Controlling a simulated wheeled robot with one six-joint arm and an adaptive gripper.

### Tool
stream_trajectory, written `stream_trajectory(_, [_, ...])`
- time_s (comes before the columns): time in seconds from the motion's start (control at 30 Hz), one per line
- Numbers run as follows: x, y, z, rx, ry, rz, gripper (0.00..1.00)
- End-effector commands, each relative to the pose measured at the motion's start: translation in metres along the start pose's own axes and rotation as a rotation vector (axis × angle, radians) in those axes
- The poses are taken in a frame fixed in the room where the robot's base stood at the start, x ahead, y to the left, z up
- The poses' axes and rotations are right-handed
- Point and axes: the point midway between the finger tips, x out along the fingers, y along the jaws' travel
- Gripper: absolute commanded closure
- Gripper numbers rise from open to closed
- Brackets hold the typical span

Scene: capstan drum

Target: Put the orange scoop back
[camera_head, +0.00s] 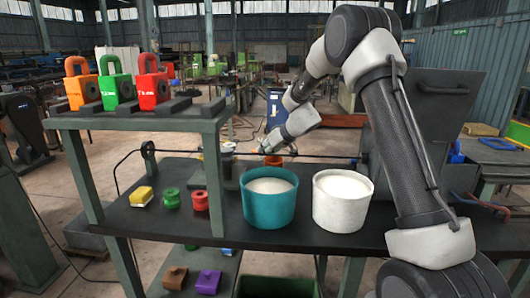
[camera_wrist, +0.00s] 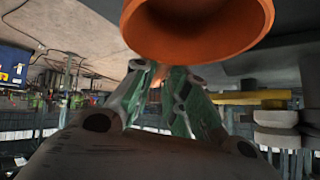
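The orange scoop (camera_head: 273,160) shows in the head view as a small orange shape just behind the teal bucket, below my gripper (camera_head: 268,147). In the wrist view the scoop's round hollow bowl (camera_wrist: 200,30) fills the top, close to the camera. The fingers of my gripper (camera_wrist: 157,75) converge there, with a bit of orange handle between the tips. They look shut on it, though the bowl hides part of the grip. The teal bucket (camera_head: 268,212) and the white bucket (camera_head: 341,212) each hold white material.
Red, green and orange padlocks stand on a raised shelf (camera_head: 150,116) at left. A yellow block (camera_head: 141,196), a green spool (camera_head: 171,198) and a red spool (camera_head: 200,200) lie on the dark table (camera_head: 290,243). A thin rod (camera_head: 220,153) runs along behind the buckets.

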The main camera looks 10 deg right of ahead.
Motion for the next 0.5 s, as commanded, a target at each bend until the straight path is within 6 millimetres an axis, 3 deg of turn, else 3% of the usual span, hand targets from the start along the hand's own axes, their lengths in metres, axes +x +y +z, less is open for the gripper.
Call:
stream_trajectory(0.03, [0.0000,0.0001,0.0002,0.000,0.000,0.000,0.76])
stream_trajectory(0.1, [-0.0001,0.0001,0.0002,0.000,-0.001,0.000,0.63])
stream_trajectory(0.5, [-0.0068,-0.0002,-0.0021,-0.001,0.000,0.001,0.63])
